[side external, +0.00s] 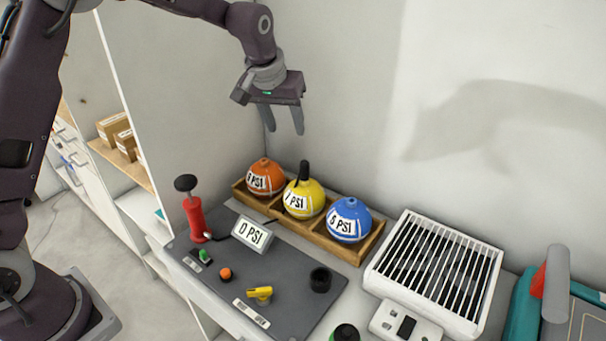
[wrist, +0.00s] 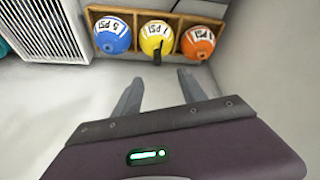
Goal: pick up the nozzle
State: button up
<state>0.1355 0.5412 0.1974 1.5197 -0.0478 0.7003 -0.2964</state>
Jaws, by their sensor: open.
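A black upright piece, which looks like the nozzle (side external: 303,172), stands on top of the yellow ball (side external: 304,200). In the wrist view the nozzle (wrist: 157,52) shows as a dark stick in front of the yellow ball (wrist: 155,36). My gripper (side external: 284,131) is open and empty, fingers pointing down, above the ball rack and apart from the nozzle. In the wrist view the nozzle lies beyond the gap between my fingertips (wrist: 160,81).
A wooden rack (side external: 362,251) holds the yellow ball, an orange ball (side external: 265,165) and a blue ball (side external: 348,233). In front are a red pump (side external: 194,216), a 0 PSI display (side external: 252,234) and a dark panel with knobs (side external: 295,308). A white slatted box (side external: 490,262) stands right.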

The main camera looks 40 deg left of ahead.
send_over(304, 163)
jog(key=s, duration=0.1)
notch_tip(304, 163, down, 10)
jog(key=shift+y, duration=0.4)
jog(key=x, duration=0.4)
jog(key=s+x, duration=0.1)
jog(key=x, duration=0.1)
jog(key=shift+w+d+f, duration=0.1)
jog(key=shift+d+f, duration=0.15)
jog(key=shift+f, duration=0.2)
grip_shut()
